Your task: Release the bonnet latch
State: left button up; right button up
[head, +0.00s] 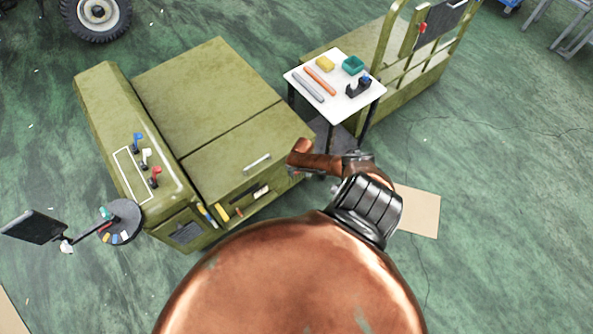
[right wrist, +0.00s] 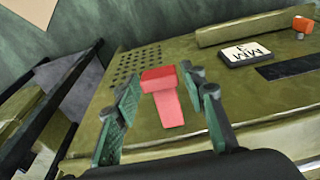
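The olive vehicle body with its bonnet panels (head: 205,95) fills the left and middle of the head view. A red latch (right wrist: 170,108) stands out on the olive surface in the right wrist view. My right gripper (right wrist: 164,82) is open, with its two green-padded fingers on either side of the latch. A gap shows beside the latch's lower part; whether the tips touch it I cannot tell. In the head view my right arm reaches the body's right corner and hides the latch. My left gripper is not in view.
Blue, white and red levers (head: 155,177) stand on the left panel. A white table (head: 335,88) with small parts stands behind the right corner. A labelled plate (right wrist: 245,53) and an orange knob (right wrist: 301,24) lie right of the latch. A round tray (head: 120,222) stands at left.

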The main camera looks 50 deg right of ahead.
jog(key=shift+o, duration=0.6)
notch_tip(320, 180, up, 12)
jog(key=s, duration=0.1)
jog(key=shift+s+a, duration=0.3)
jog(key=shift+s, duration=0.1)
jog(key=shift+f, duration=0.2)
